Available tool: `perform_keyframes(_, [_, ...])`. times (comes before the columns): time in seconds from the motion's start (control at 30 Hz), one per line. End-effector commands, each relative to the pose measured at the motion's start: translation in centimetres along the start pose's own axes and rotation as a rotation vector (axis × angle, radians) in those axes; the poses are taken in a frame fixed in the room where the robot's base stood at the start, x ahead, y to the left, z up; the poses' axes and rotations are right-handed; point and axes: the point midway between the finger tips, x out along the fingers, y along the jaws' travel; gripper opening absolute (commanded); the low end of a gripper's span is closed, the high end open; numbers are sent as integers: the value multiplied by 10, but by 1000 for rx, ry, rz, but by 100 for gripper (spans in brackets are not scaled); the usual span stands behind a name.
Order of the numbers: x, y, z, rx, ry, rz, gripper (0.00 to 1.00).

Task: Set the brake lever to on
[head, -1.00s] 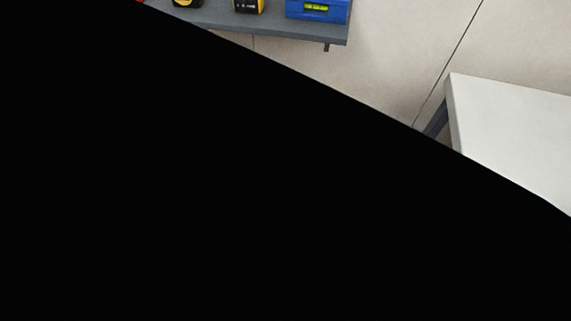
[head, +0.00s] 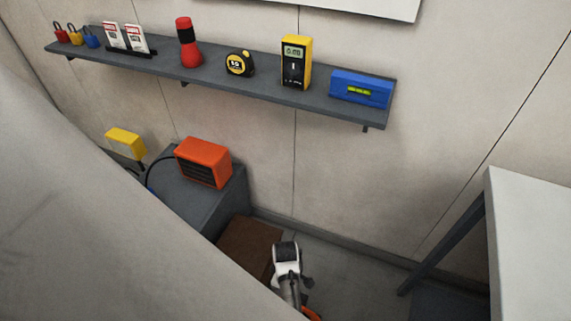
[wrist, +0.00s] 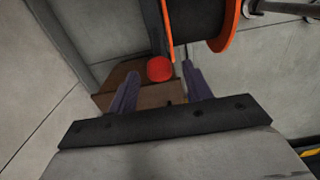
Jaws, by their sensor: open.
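The brake lever shows in the wrist view as a round red knob (wrist: 160,69) on a dark bar. The knob lies ahead of my gripper (wrist: 162,72), in line with the gap between its two fingers. The fingers are apart and nothing is held. I cannot tell how far the knob is from the fingertips. A black reel with an orange rim (wrist: 229,25) is just right of the lever. In the head view the lever cannot be made out, and a large pale grey surface (head: 110,240) covers the lower left.
A brown block (wrist: 140,80) lies beyond the fingers. In the head view, a wall shelf (head: 215,82) holds padlocks, a torch, a tape measure, a meter and a blue level. An orange box (head: 204,162) sits on a grey cabinet (head: 190,200). A white table (head: 535,240) stands right.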

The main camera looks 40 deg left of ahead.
Motion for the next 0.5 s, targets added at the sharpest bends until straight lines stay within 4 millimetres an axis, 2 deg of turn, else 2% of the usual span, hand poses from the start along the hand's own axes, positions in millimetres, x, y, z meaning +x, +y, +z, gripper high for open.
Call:
perform_keyframes(0.13, [11, 0, 0, 1, 0, -1, 50])
perform_keyframes(0.43, [12, 0, 0, 1, 0, 0, 50])
perform_keyframes(0.5, [12, 0, 0, 1, 0, 0, 42])
